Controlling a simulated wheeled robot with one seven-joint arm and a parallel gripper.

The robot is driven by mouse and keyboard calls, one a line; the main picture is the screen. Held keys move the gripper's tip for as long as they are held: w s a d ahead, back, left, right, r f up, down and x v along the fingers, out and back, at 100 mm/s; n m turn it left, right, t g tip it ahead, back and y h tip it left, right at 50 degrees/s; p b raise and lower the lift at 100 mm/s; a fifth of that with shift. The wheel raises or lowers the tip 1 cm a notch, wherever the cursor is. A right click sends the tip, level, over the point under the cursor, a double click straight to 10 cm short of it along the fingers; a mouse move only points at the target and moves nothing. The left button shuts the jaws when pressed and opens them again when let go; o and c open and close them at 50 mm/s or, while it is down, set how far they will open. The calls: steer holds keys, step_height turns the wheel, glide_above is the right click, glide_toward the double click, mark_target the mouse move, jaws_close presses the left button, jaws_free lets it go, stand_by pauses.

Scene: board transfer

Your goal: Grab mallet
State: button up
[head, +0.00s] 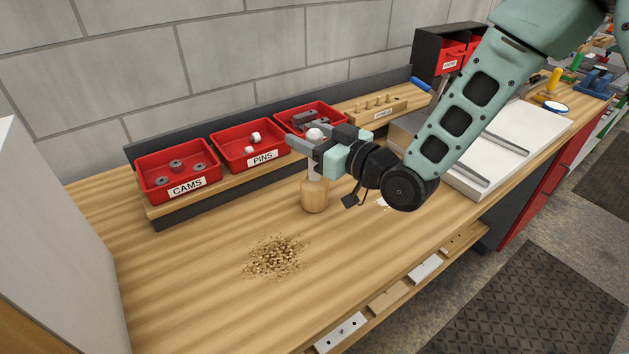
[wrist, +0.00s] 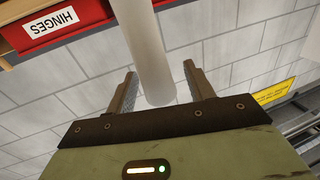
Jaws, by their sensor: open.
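The mallet stands upright on the bench, its wooden head (head: 314,196) down on the top and its pale handle (head: 315,172) pointing up. A white rounded end (head: 314,134) shows above my gripper. My gripper (head: 306,149) is open and level at the height of the handle, reaching in from the right. In the wrist view my gripper (wrist: 160,78) has the pale handle (wrist: 152,45) between its two fingers, with gaps visible on both sides. The middle of the handle is partly hidden by my gripper in the head view.
Behind stand red bins for cams (head: 150,190), pins (head: 228,158) and a third one (head: 290,117), which is partly covered by my gripper. Wood shavings (head: 274,257) lie in front. A white board (head: 520,150) lies to the right. The bench's front left is clear.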

steer(key=shift+w+a, duration=0.25)
steer(key=shift+a, duration=0.05)
steer(key=shift+c, duration=0.3)
jaws_close()
steer(key=shift+r, duration=0.1)
